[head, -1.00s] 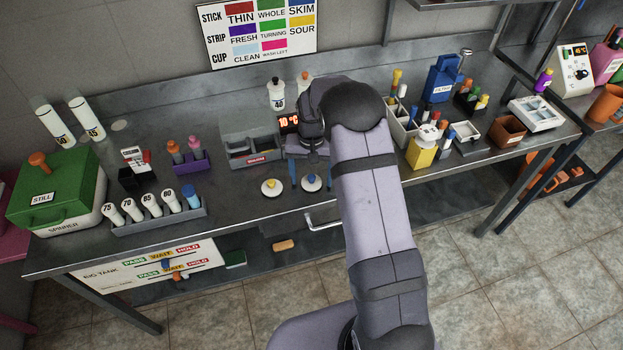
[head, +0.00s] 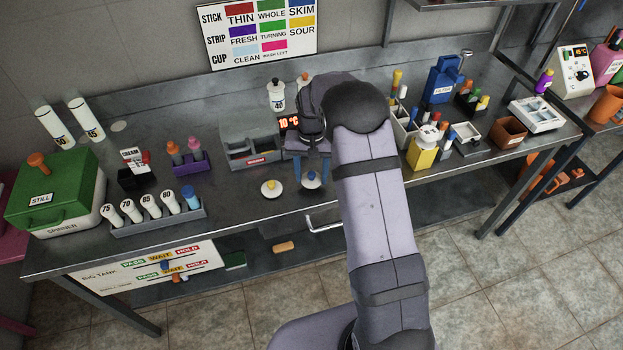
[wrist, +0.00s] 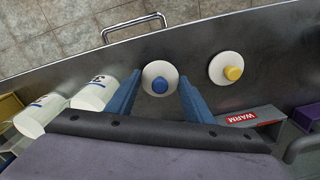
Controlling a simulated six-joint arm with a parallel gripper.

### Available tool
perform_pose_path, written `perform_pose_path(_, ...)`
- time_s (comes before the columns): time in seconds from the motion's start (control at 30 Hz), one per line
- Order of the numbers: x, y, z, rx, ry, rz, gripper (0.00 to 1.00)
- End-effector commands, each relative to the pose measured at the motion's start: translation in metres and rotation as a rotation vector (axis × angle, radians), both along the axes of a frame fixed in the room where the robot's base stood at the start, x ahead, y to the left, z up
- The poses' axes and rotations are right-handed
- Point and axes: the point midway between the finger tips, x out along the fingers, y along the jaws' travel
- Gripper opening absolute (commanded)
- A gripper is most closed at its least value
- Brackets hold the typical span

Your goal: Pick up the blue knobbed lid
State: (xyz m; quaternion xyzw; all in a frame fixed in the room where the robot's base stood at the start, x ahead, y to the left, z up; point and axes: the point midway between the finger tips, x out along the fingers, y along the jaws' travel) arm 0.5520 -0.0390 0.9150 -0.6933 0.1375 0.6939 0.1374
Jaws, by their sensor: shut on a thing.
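The blue knobbed lid is a white disc (wrist: 160,70) with a blue knob (wrist: 160,85) on top. In the wrist view it sits between the two blue fingers of my gripper (wrist: 157,86). In the head view the lid (head: 311,181) is at the fingertips of my gripper (head: 311,178), near the bench's front edge. The fingers are shut on the lid. I cannot tell whether it is clear of the bench top.
A yellow-knobbed white lid (head: 271,188) lies just left, also in the wrist view (wrist: 226,69). A grey box with a red label (head: 253,146) stands behind. White bottles (wrist: 91,92) stand close by in the wrist view.

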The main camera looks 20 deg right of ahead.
Motion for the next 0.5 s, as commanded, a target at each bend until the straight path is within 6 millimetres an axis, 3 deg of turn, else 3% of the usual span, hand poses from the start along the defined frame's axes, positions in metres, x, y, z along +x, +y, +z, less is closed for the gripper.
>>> perform_pose_path(0.3, 0.001, 0.0, 0.052, 0.0, -0.005, 0.0, 0.26)
perform_pose_path(0.5, 0.001, 0.0, 0.075, 0.0, -0.002, 0.0, 0.26)
